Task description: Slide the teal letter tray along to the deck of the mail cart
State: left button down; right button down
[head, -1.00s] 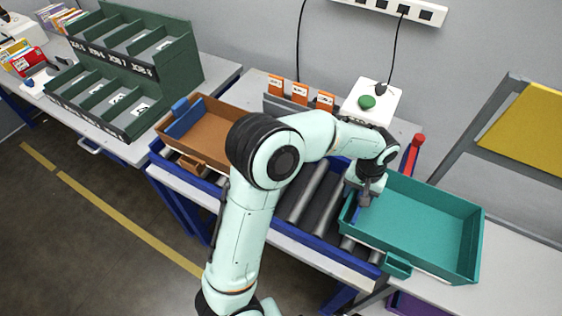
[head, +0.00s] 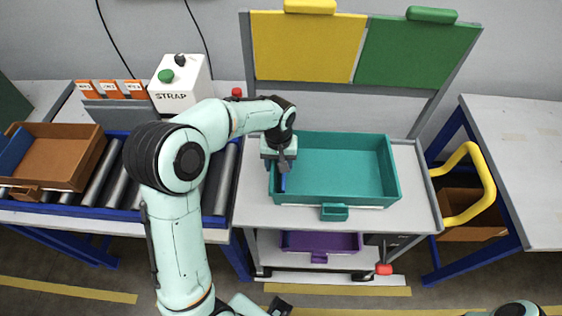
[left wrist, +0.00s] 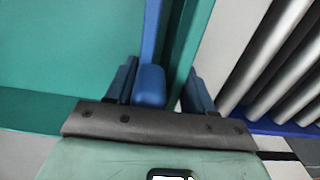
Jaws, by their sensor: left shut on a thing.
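The teal letter tray (head: 345,170) rests on the grey deck (head: 410,212) of the mail cart, wholly past the end of the roller conveyor (head: 228,165). It is empty apart from a blue strip along its left end. My left gripper (head: 284,178) reaches down at that left end. In the left wrist view my left gripper (left wrist: 160,92) has its blue fingers on both sides of the tray's end wall (left wrist: 184,50) and the blue strip (left wrist: 152,35), shut on them. The fingertips are partly hidden.
A brown tray (head: 62,160) stands on the conveyor at left. A strap box (head: 182,85) stands behind the rollers. Yellow (head: 305,50) and green (head: 415,52) panels rise behind the cart. A yellow handle (head: 485,190) is on its right. A purple tray (head: 300,242) sits below the deck.

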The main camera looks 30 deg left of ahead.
pick_arm(q)
jog(key=shift+w+d+r, duration=0.1)
jog(key=shift+w+d, duration=0.05)
jog(key=shift+d, duration=0.1)
jog(key=shift+c, duration=1.7)
grip_release()
jog(key=shift+w+d, duration=0.15)
jog(key=shift+d, duration=0.1)
jog(key=shift+a, duration=0.1)
pick_arm(e)
jog(key=shift+w+d, duration=0.15)
jog(key=shift+d, duration=0.15)
pick_arm(q)
jog(key=shift+r, duration=0.2)
notch_tip(320, 180, up, 13)
jog(key=shift+p, duration=0.75)
pick_arm(e)
jog(key=shift+w+d+r, duration=0.1)
jog(key=shift+w+r, duration=0.6)
jog(key=shift+r, duration=0.15)
